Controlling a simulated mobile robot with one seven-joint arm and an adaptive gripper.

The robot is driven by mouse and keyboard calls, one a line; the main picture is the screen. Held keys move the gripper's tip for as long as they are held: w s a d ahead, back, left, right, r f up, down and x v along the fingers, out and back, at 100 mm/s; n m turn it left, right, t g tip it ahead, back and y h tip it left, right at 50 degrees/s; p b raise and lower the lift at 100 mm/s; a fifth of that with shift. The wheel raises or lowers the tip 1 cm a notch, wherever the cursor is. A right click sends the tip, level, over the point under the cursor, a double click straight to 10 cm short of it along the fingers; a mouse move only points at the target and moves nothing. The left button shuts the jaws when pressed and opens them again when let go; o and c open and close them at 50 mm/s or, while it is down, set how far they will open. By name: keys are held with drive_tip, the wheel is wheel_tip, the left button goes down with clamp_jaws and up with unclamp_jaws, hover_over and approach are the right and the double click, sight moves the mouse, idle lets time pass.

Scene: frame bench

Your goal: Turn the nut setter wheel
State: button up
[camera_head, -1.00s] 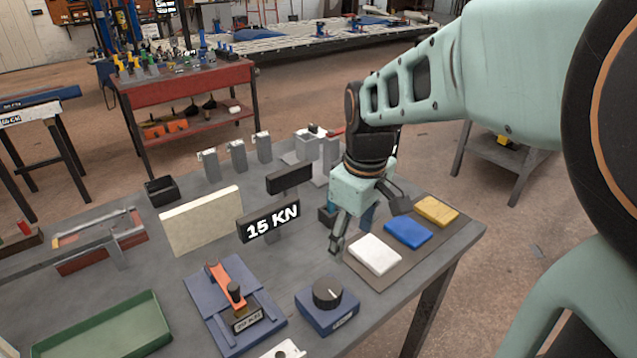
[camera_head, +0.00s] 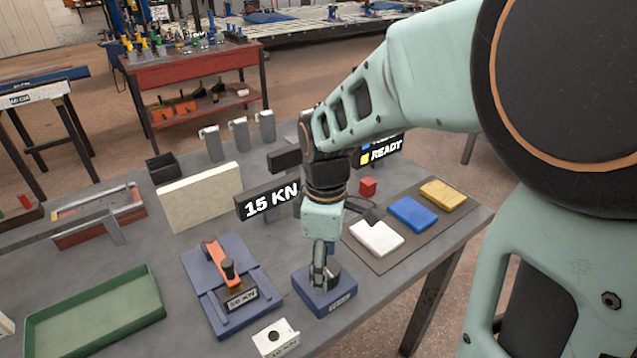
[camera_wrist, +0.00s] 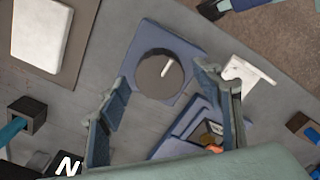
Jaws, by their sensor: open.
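A dark round knob with a white pointer line, which I take as the nut setter wheel (camera_wrist: 152,78), sits on a blue box (camera_head: 322,303) near the front of the bench. My gripper (camera_head: 320,278) hangs over the knob, pointing down, and partly hides it in the head view. In the wrist view my gripper (camera_wrist: 162,76) is open, with one finger to each side of the knob and nothing held. The pointer slants up to the right there. I cannot tell how high the fingertips are above the box.
A display reading 15 KN (camera_head: 267,201) stands behind the knob. A blue fixture with an orange lever (camera_head: 214,256) is to the left, a white holed plate (camera_head: 276,338) in front. White (camera_head: 376,238), blue (camera_head: 412,214) and yellow (camera_head: 443,194) pads lie to the right.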

drive_tip(key=shift+f, duration=0.85)
drive_tip(key=shift+c, duration=0.4)
drive_tip(key=c, duration=1.1)
drive_tip(key=shift+m, duration=2.2)
drive_tip(key=o, duration=1.2)
drive_tip(key=shift+r, duration=0.15)
wheel_tip(320, 180, up, 12)
drive_tip(key=shift+f, duration=0.1)
